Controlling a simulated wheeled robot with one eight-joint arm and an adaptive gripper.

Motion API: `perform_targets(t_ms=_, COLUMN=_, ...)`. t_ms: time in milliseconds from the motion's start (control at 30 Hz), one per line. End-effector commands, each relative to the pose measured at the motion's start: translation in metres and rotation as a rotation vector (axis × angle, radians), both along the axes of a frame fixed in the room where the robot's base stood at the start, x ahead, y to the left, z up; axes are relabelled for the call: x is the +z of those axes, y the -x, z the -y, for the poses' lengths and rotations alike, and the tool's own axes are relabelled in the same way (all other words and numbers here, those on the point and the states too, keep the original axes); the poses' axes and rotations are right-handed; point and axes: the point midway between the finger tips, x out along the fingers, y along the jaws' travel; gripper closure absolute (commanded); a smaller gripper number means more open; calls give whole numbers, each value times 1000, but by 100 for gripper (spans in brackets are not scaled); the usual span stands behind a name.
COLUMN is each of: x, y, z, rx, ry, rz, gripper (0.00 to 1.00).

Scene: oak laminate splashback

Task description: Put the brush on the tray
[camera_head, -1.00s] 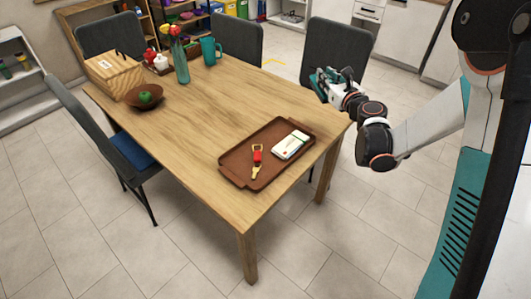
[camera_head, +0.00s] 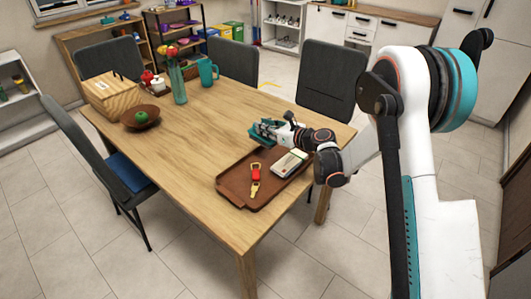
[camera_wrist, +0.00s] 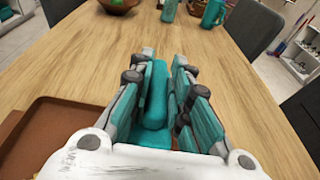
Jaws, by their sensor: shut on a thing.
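The brown tray (camera_head: 237,181) lies on the wooden table near its front right corner. A red and yellow key-like item (camera_head: 255,178) and a pale flat device (camera_head: 289,163) lie on it. My gripper (camera_head: 260,132) is above the table, just beyond the tray's far edge. In the wrist view my gripper (camera_wrist: 163,58) is shut on a long, rounded teal thing, seemingly the brush (camera_wrist: 156,95). Its lower part is hidden by the fingers and palm. The tray's corner (camera_wrist: 48,122) shows at the lower left there.
A brown bowl with a green apple (camera_head: 140,118), a wooden box (camera_head: 112,95), a teal vase with flowers (camera_head: 178,85) and a teal mug (camera_head: 207,72) stand at the table's far side. Chairs surround the table. The middle of the tabletop (camera_head: 190,135) is clear.

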Motion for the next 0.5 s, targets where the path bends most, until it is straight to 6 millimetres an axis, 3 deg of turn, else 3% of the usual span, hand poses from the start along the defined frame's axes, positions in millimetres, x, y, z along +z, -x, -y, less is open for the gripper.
perform_targets(t_ms=33, x=-16, y=-1, z=0, rx=0, ry=0, rz=0, gripper=100)
perform_targets(t_ms=133, x=-35, y=0, z=0, rx=0, ry=0, rz=0, gripper=100)
perform_targets(t_ms=500, x=-64, y=0, z=0, rx=-1, ry=0, rz=0, gripper=100)
